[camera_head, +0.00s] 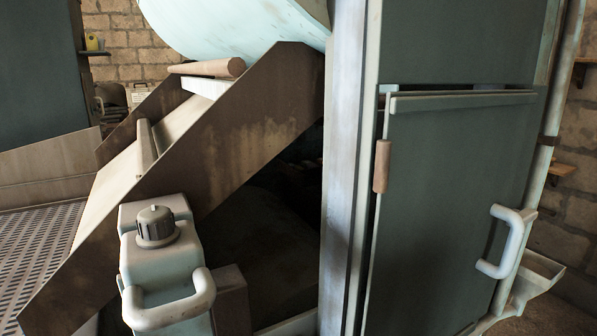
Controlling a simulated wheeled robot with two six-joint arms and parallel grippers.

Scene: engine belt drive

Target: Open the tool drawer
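I cannot make out a tool drawer for certain in the head view. A tall grey-green cabinet panel (455,190) stands on the right, with a wooden grip (381,166) at its left edge and a pale handle (514,240) at its lower right. The panel looks closed or nearly so; a dark gap runs along its top and left edges. A pale box (160,262) with a dark knob (155,225) and a curved handle (170,308) stands at the lower left. Neither of my grippers is in view.
A brown sloping chute (215,145) crosses the left and middle, under a large pale rounded drum (240,25). A perforated metal floor (38,248) lies at the left. A stone wall (575,180) with small wooden shelves is behind on the right.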

